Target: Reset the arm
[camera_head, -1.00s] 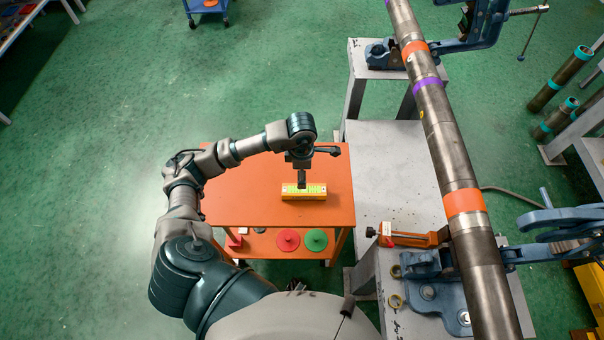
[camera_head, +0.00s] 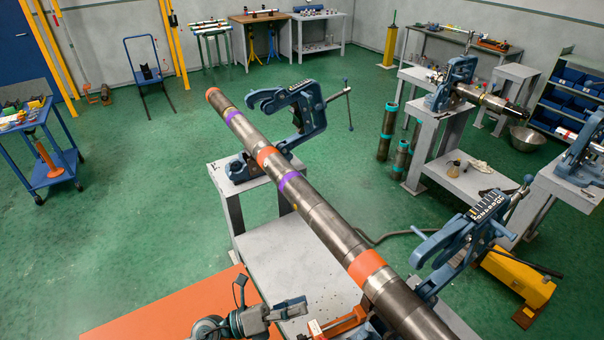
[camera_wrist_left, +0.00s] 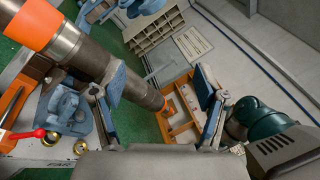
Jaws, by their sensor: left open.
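My left arm shows at the bottom of the head view, with its gripper (camera_head: 290,308) over the grey bench, left of the long steel pipe (camera_head: 325,225). In the left wrist view the two fingers of my left gripper (camera_wrist_left: 160,88) are spread wide, with nothing held between them. The pipe (camera_wrist_left: 85,55) passes behind the left finger there, and its orange end shows between the fingers. I cannot tell the distance from the fingers to the pipe. My right gripper is in neither view.
The pipe rests in blue vises (camera_head: 300,108), (camera_head: 465,235) on grey stands. An orange tabletop (camera_head: 170,312) lies at the bottom left. A blue cart (camera_head: 45,165) stands at the far left. Open green floor (camera_head: 150,215) lies between the cart and the pipe.

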